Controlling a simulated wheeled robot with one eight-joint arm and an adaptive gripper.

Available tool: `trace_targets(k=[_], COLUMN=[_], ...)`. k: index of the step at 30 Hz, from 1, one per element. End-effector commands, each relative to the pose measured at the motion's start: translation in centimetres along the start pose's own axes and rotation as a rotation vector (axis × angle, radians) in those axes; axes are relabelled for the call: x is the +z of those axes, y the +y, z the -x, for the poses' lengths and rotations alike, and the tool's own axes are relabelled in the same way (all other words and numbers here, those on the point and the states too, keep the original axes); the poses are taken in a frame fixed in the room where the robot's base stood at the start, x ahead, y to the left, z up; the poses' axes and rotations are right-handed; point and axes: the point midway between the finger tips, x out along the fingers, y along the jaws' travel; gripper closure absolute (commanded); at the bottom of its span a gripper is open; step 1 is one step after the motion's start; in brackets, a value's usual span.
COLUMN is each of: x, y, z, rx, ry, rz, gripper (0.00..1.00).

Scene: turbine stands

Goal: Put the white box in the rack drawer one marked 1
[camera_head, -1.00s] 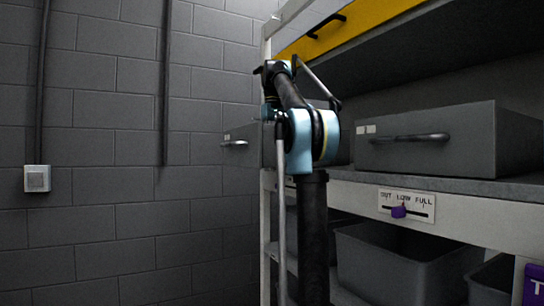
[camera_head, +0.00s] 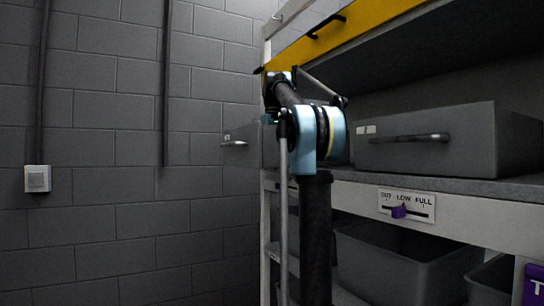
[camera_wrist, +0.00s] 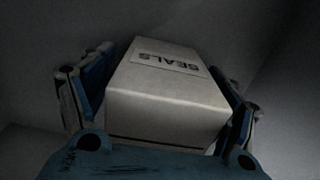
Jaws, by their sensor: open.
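The white box (camera_wrist: 165,95), labelled SEALS, lies between the two spread fingers of my gripper (camera_wrist: 165,110) in the wrist view. The left finger is close beside its left side and the right finger close beside its right side; I cannot tell if either touches. The box and the gripper are not visible in the head view. There, a grey drawer (camera_head: 430,142) with a bar handle sits at the right of the rack shelf. Another grey drawer (camera_head: 241,145) sticks out at the left, partly hidden behind my arm.
A yellow drawer front (camera_head: 340,32) crosses the rack top. A plate marked LOW and FULL with a purple slider (camera_head: 399,212) is on the shelf edge. Grey bins (camera_head: 400,262) stand below. A brick wall (camera_head: 120,150) with a switch box (camera_head: 37,179) is at left.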

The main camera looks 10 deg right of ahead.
Motion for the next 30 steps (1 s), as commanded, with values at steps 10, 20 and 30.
trace_targets(k=[10,20,30], x=[-0.1,-0.1,-0.1], y=[0.0,-0.1,-0.1], z=[1.4,5.9,9.7], rx=[0.0,0.0,0.0], ry=[0.0,0.001,0.001], rz=[0.001,0.002,0.002], gripper=[0.19,0.19,0.19])
